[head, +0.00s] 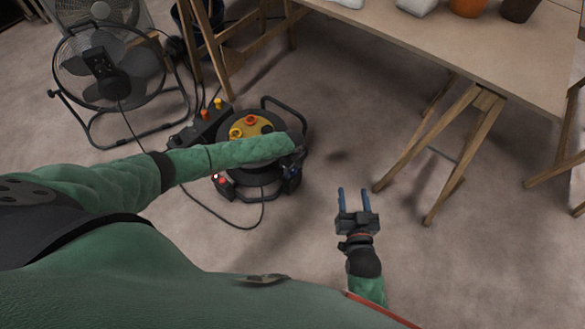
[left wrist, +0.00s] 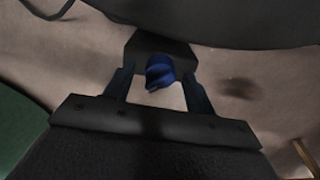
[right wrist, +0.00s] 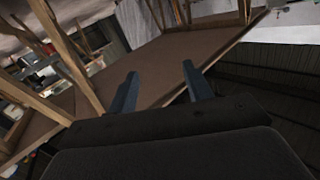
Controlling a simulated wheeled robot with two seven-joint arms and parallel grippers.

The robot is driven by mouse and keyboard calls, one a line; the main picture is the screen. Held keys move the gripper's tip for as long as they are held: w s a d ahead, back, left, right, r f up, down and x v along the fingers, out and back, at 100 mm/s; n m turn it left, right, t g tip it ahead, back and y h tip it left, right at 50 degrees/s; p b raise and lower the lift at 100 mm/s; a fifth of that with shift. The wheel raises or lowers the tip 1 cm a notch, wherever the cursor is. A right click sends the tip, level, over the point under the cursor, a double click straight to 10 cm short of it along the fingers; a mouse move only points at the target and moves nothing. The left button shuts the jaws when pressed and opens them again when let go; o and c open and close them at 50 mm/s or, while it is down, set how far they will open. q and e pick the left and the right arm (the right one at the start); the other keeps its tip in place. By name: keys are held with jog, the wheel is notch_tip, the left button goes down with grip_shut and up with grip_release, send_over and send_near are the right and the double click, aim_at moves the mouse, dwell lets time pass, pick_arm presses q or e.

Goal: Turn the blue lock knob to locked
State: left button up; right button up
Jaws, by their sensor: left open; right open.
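The blue lock knob (left wrist: 160,71) shows in the left wrist view on a dark block (left wrist: 138,47), near the middle of the upper half. My left gripper (left wrist: 158,82) is open, its two fingers on either side of the knob in that view; I cannot tell whether they touch it. In the head view my left arm reaches over the black cable reel (head: 262,171), and the knob cannot be made out clearly there. My right gripper (head: 354,193) is open and empty above the floor; its spread fingers also show in the right wrist view (right wrist: 159,72).
A black floor fan (head: 110,68) stands at the upper left. A wooden table (head: 450,45) on trestles (head: 455,150) fills the upper right, with pots (head: 468,8) on it. A black cable (head: 225,224) loops on the floor by the reel. Floor around my right gripper is clear.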

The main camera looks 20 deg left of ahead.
pick_arm(q)
jog(key=shift+r, duration=0.15)
jog(key=shift+r, duration=0.25)
notch_tip(320, 180, up, 7)
jog(key=shift+p, duration=0.7)
pick_arm(e)
jog(key=s+f+g, duration=0.2)
jog(key=s+f, duration=0.1)
jog(key=f, duration=0.4)
jog(key=s+f+g+h, duration=0.1)
jog(key=s+f+g, duration=0.2)
jog(key=f, duration=0.5)
jog(key=shift+s+d, duration=0.3)
jog(key=shift+s, duration=0.05)
jog(key=shift+g, duration=0.3)
